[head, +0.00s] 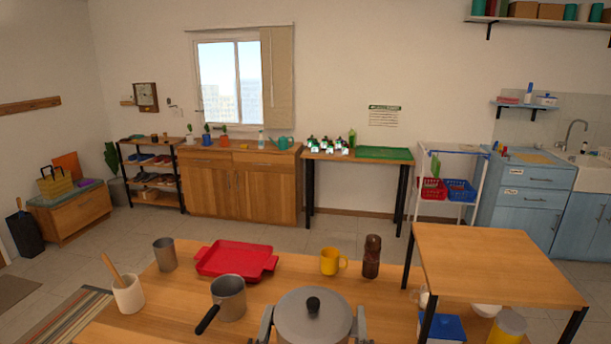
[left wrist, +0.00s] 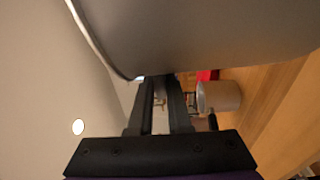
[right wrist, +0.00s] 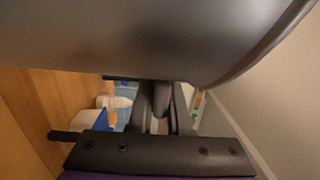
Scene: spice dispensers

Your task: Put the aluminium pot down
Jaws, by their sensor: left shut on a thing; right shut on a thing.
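The aluminium pot (head: 312,322) is at the bottom middle of the head view, with its lid on and a black knob on top. My left gripper (head: 266,326) is shut on its left side and my right gripper (head: 359,326) on its right side. The pot's grey wall fills the top of the left wrist view (left wrist: 200,35) and of the right wrist view (right wrist: 150,35). It looks level. Its base is hidden, so I cannot tell whether it touches the wooden table (head: 190,292).
A grey saucepan (head: 229,298) with a black handle stands close left of the pot. A red tray (head: 236,259), yellow mug (head: 331,262), brown bottle (head: 371,257), metal cup (head: 164,254) and white crock (head: 128,295) stand around. A raised wooden shelf (head: 490,262) is at right.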

